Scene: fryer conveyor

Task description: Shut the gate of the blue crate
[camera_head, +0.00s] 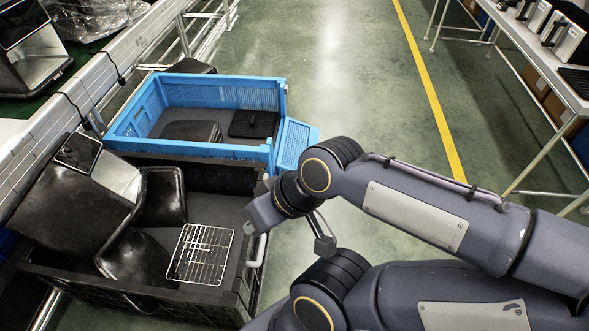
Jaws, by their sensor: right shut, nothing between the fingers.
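The blue crate (195,146) stands at upper left, with its open top toward me. Its gate (297,143) is a slatted blue panel at the right end. It leans outward and down, so that end is open. My right gripper (253,224) is shut and empty over the right rim of the black crate, nearer to me than the gate and apart from it. My own wrist partly hides its fingers. My left gripper is not in view.
A black crate (222,309) in front of the blue one holds a wire rack (201,254) and dark bulky items. Dark pieces (252,124) lie in the blue crate. A metal rail runs along the left. The green floor beyond the gate is clear; a table stands at far right.

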